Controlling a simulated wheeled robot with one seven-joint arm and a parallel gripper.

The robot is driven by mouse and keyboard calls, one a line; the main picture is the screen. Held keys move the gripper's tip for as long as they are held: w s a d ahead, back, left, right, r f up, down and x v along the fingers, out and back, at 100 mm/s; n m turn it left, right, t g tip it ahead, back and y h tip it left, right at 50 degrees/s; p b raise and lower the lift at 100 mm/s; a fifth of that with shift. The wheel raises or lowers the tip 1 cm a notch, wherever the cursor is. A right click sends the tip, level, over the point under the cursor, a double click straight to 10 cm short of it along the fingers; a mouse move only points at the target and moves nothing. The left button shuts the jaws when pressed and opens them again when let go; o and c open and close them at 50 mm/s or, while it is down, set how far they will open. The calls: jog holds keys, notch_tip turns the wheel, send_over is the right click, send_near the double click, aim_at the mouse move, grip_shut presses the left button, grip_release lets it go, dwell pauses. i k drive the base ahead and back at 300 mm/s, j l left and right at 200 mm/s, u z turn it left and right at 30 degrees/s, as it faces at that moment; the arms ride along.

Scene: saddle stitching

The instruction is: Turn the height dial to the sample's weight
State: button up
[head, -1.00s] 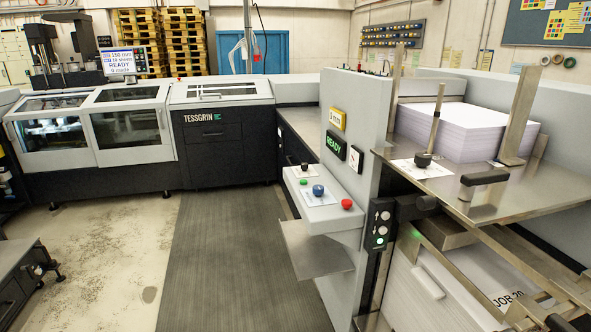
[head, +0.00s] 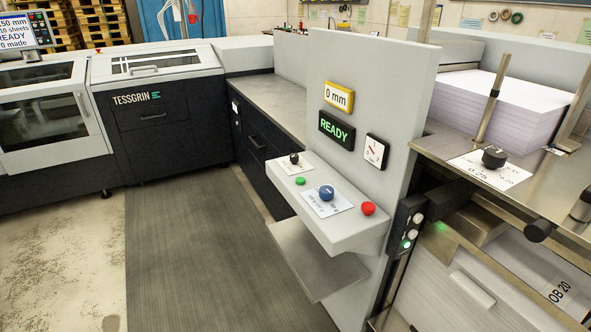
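A blue dial (head: 326,192) sits on a white printed card (head: 327,203) on the sloping grey console (head: 345,232). A small black knob (head: 294,158) sits on another card at the console's back left. A larger black knob (head: 493,157) stands on a white card on the steel feed table at right; the card seems to read 0.25. I cannot tell which of these is the height dial, as the small print is unreadable. A yellow-framed display (head: 339,97) reads 0 mm. I cannot make out a separate sample. My gripper is out of view.
A green button (head: 300,180) and a red button (head: 368,208) flank the blue dial. A READY display (head: 336,130) and a gauge (head: 376,151) are on the grey panel. The dark floor mat (head: 205,265) is clear.

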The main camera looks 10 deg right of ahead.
aim_at(294, 158)
jog(key=i+j+z, duration=0.1)
jog(key=j, duration=0.2)
jog(key=i+j, duration=0.2)
jog(key=j, duration=0.15)
jog(key=i+j+z, duration=0.15)
jog(key=j, duration=0.2)
jog(key=i+j, duration=0.15)
jog(key=j, duration=0.15)
jog(key=i+j+z, duration=0.15)
jog(key=j, duration=0.55)
jog(key=i+z, duration=0.05)
jog(key=i, duration=0.05)
